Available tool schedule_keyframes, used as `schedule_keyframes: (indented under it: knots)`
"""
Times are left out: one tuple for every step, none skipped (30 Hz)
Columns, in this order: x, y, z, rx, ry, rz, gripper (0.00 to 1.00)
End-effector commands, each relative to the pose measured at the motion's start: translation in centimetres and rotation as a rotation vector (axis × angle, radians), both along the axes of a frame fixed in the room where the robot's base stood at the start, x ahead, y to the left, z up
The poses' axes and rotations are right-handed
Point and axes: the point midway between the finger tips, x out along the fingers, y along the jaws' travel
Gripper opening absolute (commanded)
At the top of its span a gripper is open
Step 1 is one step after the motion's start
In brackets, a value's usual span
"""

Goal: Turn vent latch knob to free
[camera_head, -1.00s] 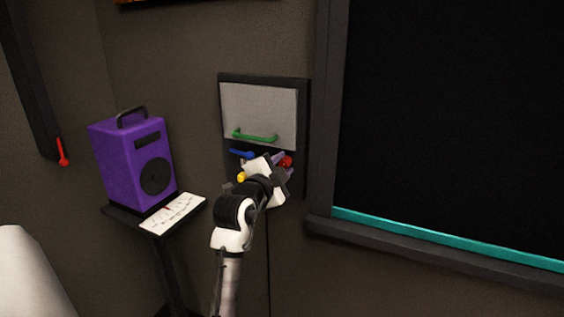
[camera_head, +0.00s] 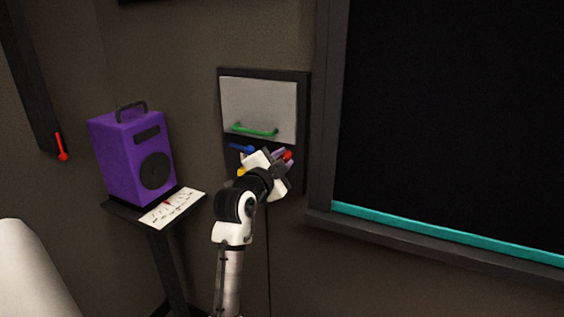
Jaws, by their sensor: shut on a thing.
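A wall panel (camera_head: 304,110) has a pale grey door (camera_head: 256,105) with a green bar handle (camera_head: 253,131). Below it are a blue lever-like part (camera_head: 241,148) and a small yellow part (camera_head: 241,171), partly covered by my arm. My gripper (camera_head: 283,157) is at the right of the panel's lower part, shut on a small red knob (camera_head: 288,155). Only a bit of the red knob shows between the pale fingers; my wrist hides the rest. I cannot tell which way the knob points or read any marking for free.
A purple speaker-like box (camera_head: 118,160) and a white card (camera_head: 182,209) with a red mark are on a dark stand (camera_head: 122,213) at left. A dark-framed black screen or window (camera_head: 450,120) with a teal strip (camera_head: 440,236) fills the right. A red-tipped lever (camera_head: 61,147) hangs far left.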

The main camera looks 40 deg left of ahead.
Motion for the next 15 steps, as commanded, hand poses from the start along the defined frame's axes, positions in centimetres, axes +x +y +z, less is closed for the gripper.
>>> schedule_keyframes:
  knots:
    - [0.09, -0.1, -0.17, -0.033, -0.009, -0.003, 0.0]
    - [0.09, -0.11, -0.17, -0.054, -0.014, -0.003, 0.0]
    - [0.11, -0.14, -0.18, -0.086, -0.021, -0.004, 0.0]
    - [0.09, -0.1, -0.17, -0.111, -0.027, -0.004, 0.0]
    - [0.14, -0.14, -0.17, -0.136, -0.033, -0.004, 0.0]
    - [0.1, -0.1, -0.14, -0.171, -0.042, -0.003, 0.0]
    - [0.12, -0.12, -0.15, -0.199, -0.048, -0.004, 0.0]
    - [0.11, -0.11, -0.14, -0.227, -0.054, -0.003, 0.0]
    - [0.12, -0.1, -0.12, -0.264, -0.063, -0.003, 0.0]
    - [0.12, -0.11, -0.1, -0.292, -0.07, -0.004, 0.0]
    - [0.11, -0.1, -0.1, -0.32, -0.076, -0.003, 0.0]
    - [0.12, -0.12, -0.09, -0.358, -0.085, -0.003, 0.0]
    - [0.12, -0.1, -0.09, -0.386, -0.092, -0.003, 0.0]
    - [0.09, -0.08, -0.08, -0.413, -0.099, -0.003, 0.0]
    - [0.12, -0.1, -0.07, -0.45, -0.107, -0.003, 0.0]
